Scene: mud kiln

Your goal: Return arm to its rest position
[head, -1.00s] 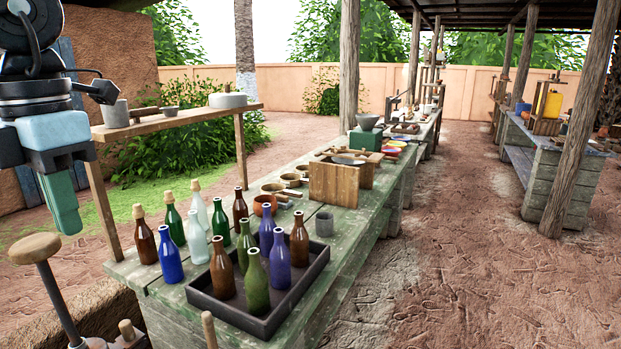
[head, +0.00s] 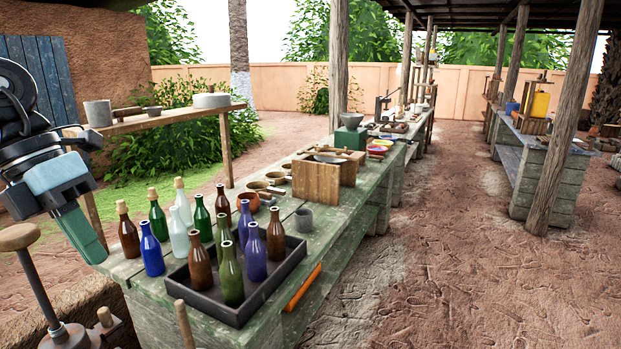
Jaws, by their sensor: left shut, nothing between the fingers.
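My left gripper (head: 84,233) is at the left edge in the head view, tilted with its green fingers pointing down and right. Its fingers are shut and hold nothing. In the picture it lies left of the corked brown bottle (head: 128,232) and the blue bottle (head: 151,250); I see no contact with them. My right gripper is not in view.
A dark tray (head: 232,315) with several bottles stands on the long green table (head: 330,228). More bottles stand behind it. A wooden-topped post (head: 19,237) rises below my left arm. An orange bar (head: 303,288) shows at the table's right side. The dirt path (head: 440,260) is clear.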

